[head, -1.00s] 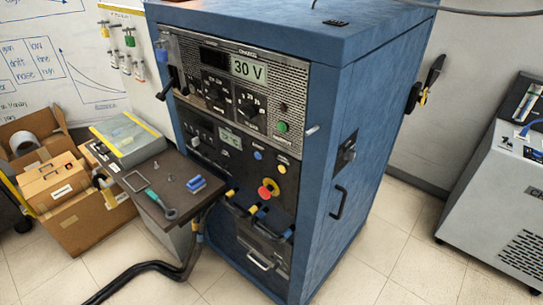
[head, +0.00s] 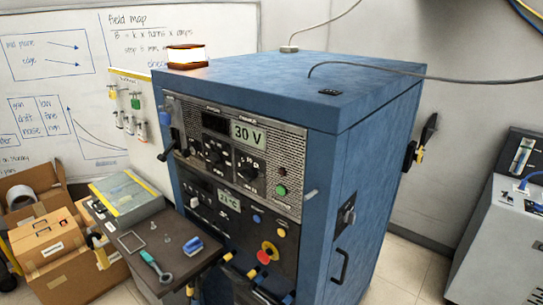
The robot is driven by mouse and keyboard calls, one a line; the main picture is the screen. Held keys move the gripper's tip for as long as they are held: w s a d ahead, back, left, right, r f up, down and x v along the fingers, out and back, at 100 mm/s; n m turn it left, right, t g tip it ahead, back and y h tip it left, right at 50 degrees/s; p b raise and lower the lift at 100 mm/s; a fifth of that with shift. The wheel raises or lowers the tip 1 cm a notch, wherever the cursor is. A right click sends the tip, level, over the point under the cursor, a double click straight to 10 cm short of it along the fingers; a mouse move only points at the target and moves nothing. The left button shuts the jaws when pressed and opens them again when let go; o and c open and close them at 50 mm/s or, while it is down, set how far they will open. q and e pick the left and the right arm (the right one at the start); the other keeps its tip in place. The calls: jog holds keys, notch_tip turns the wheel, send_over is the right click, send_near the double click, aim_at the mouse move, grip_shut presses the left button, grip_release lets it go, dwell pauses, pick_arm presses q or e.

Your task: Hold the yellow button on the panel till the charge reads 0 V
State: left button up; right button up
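The blue cabinet (head: 310,125) carries the panel (head: 215,235) on its front. A small orange-yellow button (head: 281,233) sits on the lower black section, right of a blue button (head: 257,219). Below them is a red knob on a yellow base (head: 267,252). A green button (head: 281,190) is on the metal section above. I cannot tell whether any button is pressed.
A shelf (head: 180,240) with a small tool and a blue block juts out from the cabinet front. Cardboard boxes (head: 55,250) stand at the left. A grey machine (head: 500,245) stands at the right. Floor shows between it and the cabinet.

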grip_shut()
jog(key=shift+d, duration=0.15)
jog(key=shift+d, duration=0.1)
jog(key=shift+w+a, duration=0.1)
jog(key=shift+a, duration=0.1)
dwell(1.4)
